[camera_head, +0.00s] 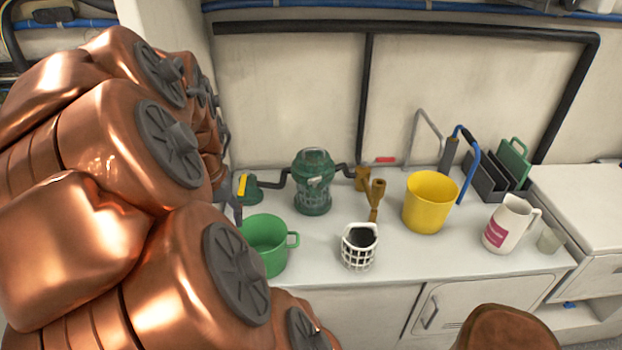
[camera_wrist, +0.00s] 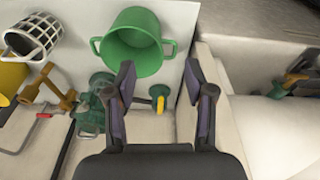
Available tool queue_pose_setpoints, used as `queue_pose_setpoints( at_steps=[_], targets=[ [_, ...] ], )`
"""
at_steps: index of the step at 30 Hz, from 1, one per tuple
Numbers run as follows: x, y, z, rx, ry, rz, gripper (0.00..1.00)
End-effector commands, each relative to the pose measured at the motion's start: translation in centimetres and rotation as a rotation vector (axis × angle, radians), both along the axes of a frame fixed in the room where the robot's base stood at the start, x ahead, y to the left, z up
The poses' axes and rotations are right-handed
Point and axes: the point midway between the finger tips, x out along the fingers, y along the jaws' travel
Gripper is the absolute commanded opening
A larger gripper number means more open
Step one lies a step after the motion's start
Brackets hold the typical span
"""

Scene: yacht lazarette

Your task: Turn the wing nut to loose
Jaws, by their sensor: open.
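I cannot clearly pick out my gripper in the head view.
A green pot (camera_head: 266,246), white basket (camera_head: 358,250), yellow bucket (camera_head: 431,203) and white jug (camera_head: 508,225) stand on the counter (camera_head: 440,255). Brass fittings (camera_head: 375,198) sit right of the strainer. My copper arm hides the left side.

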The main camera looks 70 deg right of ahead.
Motion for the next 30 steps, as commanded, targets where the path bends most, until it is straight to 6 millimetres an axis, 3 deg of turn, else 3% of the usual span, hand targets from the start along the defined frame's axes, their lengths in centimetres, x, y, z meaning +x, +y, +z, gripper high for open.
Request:
queue_pose_setpoints(
  at_steps=[3,12,18,24,30],
  targets=[
    [-0.3,-4.5,0.3,-0.044,-0.020,-0.124,0.54],
    [-3.0,-15.0,0.3,-0.144,-0.049,-0.388,0.54],
    [-5.8,-20.8,-0.3,-0.197,-0.058,-0.525,0.54],
    [-7.7,-23.9,-0.7,-0.224,-0.063,-0.597,0.54],
    [-8.2,-24.8,-1.6,-0.228,-0.062,-0.613,0.54]
  ],
)
